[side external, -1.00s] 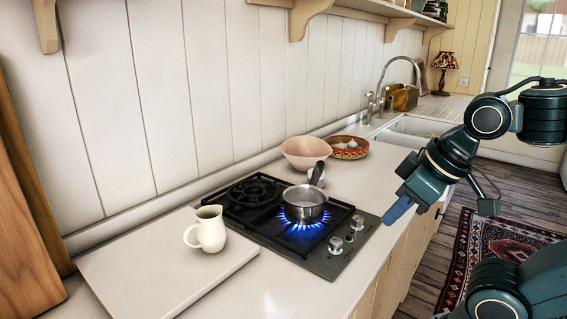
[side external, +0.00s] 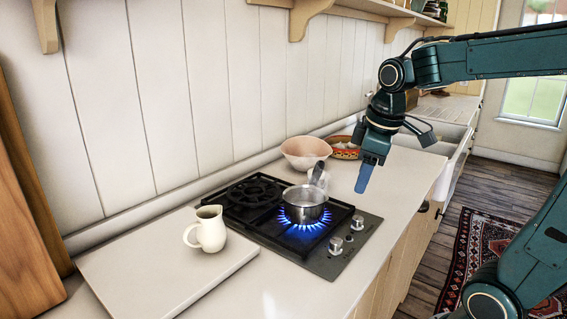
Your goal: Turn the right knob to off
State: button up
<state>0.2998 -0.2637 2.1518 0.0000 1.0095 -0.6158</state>
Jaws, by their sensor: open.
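Two silver knobs stand on the front strip of the black gas hob (side external: 322,262). The farther knob (side external: 357,222) is the right one as seen facing the wall; the nearer knob (side external: 335,245) is beside it. Their exact turn angles are too small to tell. A blue flame (side external: 308,225) burns under a steel saucepan (side external: 303,206). My gripper (side external: 364,182) points down with its blue fingers above the counter, a little beyond and above the farther knob, apart from it. It is empty; the gap between its fingers is hard to see from this side.
A cream jug (side external: 208,230) stands on a white board (side external: 135,268) left of the hob. A pink bowl (side external: 305,150) and a patterned red dish (side external: 345,145), partly hidden by my arm, sit behind. Counter right of the hob is clear.

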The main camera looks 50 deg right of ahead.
jog(key=w+d+f+n+g, duration=0.2)
jog(key=w+d, duration=0.2)
jog(key=d, duration=0.3)
jog(key=n, duration=0.2)
send_over(358, 218)
notch_tip(358, 218, down, 4)
jog(key=shift+w+d+r+g+y, duration=0.1)
jog(key=shift+r+g+y, duration=0.05)
jog(key=shift+g+y, duration=0.2)
notch_tip(358, 218, down, 14)
jog(key=shift+r, duration=0.15)
jog(key=c, duration=1)
jog(key=shift+o, duration=0.2)
